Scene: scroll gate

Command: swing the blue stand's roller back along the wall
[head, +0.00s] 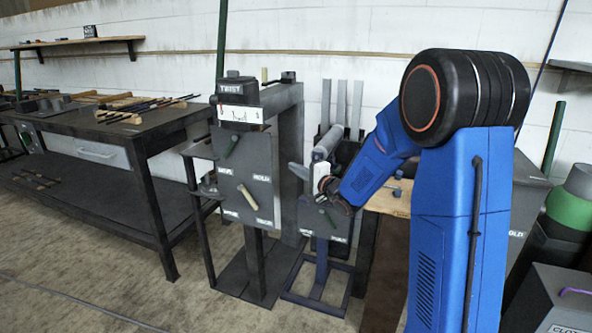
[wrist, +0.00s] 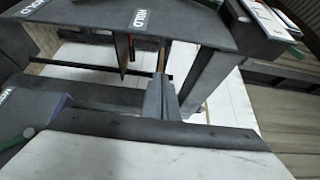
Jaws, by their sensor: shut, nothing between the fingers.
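The blue stand (head: 322,285) has a slim blue-grey base and post, and a small dark panel with a green lever. It stands against the white wall, behind and right of a larger dark stand. Its roller seems to be the pale grey cylinder (head: 328,142) slanting just above my gripper; whether they touch I cannot tell. My gripper (head: 296,171) has a white body and grey fingers pointing left, shut and empty, in front of the blue stand. In the wrist view the closed fingers (wrist: 160,95) point toward the dark stand; the roller is not clear there.
The dark stand (head: 244,175), labelled TWIST, has two levers and is close left of my gripper. A dark workbench (head: 100,125) with tools is farther left. A wood-topped block (head: 388,202) is behind my arm. Dark bins stand at right. Floor at front left is clear.

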